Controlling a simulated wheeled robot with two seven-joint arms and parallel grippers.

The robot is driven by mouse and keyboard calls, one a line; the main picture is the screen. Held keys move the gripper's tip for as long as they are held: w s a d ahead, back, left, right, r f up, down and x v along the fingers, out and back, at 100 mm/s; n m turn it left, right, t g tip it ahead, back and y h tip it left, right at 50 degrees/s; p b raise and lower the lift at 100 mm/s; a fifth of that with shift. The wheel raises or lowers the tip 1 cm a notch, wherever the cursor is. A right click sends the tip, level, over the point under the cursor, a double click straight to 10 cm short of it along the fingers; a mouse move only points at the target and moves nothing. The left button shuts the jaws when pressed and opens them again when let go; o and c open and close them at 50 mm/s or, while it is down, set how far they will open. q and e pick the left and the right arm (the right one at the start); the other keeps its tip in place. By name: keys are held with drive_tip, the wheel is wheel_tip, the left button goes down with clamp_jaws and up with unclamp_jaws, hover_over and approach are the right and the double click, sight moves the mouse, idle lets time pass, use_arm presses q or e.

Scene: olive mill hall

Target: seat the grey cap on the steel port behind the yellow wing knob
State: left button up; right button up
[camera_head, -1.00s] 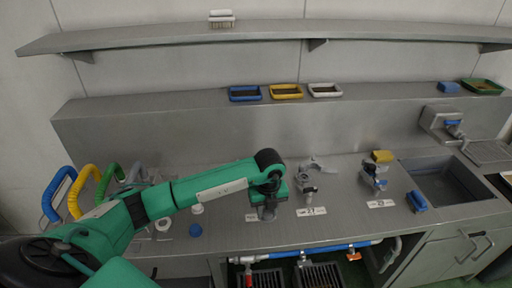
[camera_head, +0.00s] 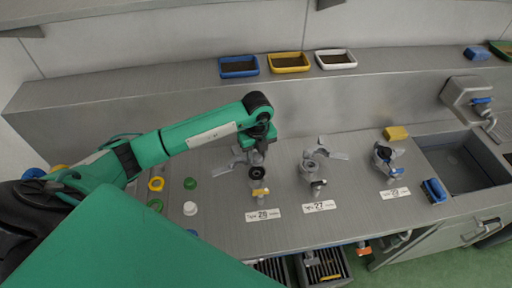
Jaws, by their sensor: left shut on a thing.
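The steel port (camera_head: 256,173) shows as an upright fitting with a dark round opening, on the counter behind the left label plate. The yellow wing knob (camera_head: 260,191) is just in front of it. My left gripper (camera_head: 258,149) points down just behind and above the port in this view. It is shut on a small grey thing, taken to be the grey cap, mostly hidden by the gripper. I see a gap between gripper and opening, but its depth is hard to tell. Grey clamp arms (camera_head: 238,161) spread left of the gripper. My right gripper is not in view.
A second fitting (camera_head: 316,174) and a blue-handled one (camera_head: 385,163) stand to the right. Left of the port lie a green cap (camera_head: 190,183), a white cap (camera_head: 190,208) and a yellow ring (camera_head: 156,184). Three trays (camera_head: 288,70) sit on the ledge behind.

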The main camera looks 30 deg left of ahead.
sight(257, 155)
use_arm(q)
wheel_tip(257, 155, down, 3)
drive_tip(key=shift+w+a+f+b, duration=0.1)
drive_tip(key=shift+w+a+b, duration=0.05)
drive_tip(key=shift+b, duration=0.7)
wheel_tip(257, 155, down, 2)
drive_tip(key=shift+f+b, duration=0.15)
drive_tip(key=shift+b, duration=0.7)
drive_tip(key=shift+f, duration=0.4)
drive_tip(key=shift+f+b, duration=0.4)
drive_tip(key=shift+b, duration=0.35)
drive_tip(key=o, duration=1.6)
